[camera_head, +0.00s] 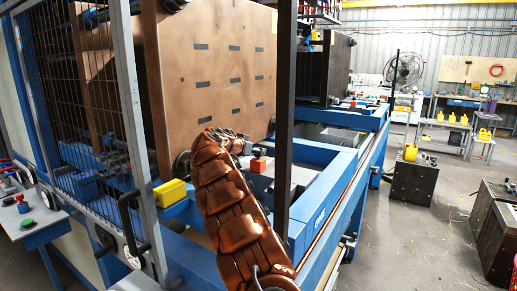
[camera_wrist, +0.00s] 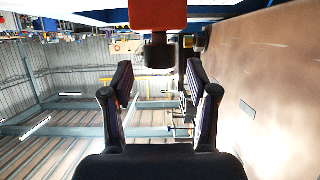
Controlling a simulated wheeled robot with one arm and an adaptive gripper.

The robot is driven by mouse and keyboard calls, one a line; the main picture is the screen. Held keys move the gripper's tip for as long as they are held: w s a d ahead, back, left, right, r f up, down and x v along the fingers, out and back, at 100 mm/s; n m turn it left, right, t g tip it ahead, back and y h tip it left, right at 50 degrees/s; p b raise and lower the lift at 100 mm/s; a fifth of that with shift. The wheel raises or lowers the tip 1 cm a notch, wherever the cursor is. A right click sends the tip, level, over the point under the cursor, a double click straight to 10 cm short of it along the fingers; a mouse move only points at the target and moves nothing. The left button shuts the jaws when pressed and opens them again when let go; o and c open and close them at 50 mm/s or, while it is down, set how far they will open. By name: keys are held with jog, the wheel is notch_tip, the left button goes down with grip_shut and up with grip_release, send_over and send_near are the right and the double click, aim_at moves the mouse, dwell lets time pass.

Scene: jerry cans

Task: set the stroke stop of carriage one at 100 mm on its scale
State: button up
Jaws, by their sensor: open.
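A red block (camera_wrist: 158,14) with a dark round part below it in the picture shows at the top middle of the wrist view, beyond the fingertips. My gripper (camera_wrist: 160,82) is open and empty, its two dark fingers apart on either side of the line to that block. In the head view a red block (camera_head: 258,164) sits on the blue machine frame, just right of my arm's end. It looks like the same block. My arm hides most of the gripper there. A second red block (camera_head: 352,103) shows farther back. I cannot make out a scale or its numbers.
A large brown plate (camera_head: 215,75) stands left of my arm and along the right of the wrist view. A dark post (camera_head: 284,110) rises close to my arm. A mesh guard (camera_head: 85,100) and a yellow block (camera_head: 171,193) are left. Open floor (camera_head: 420,235) lies right.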

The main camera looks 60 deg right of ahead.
jog(key=shift+p+x, duration=0.55)
jog(key=shift+x, duration=0.95)
grip_shut()
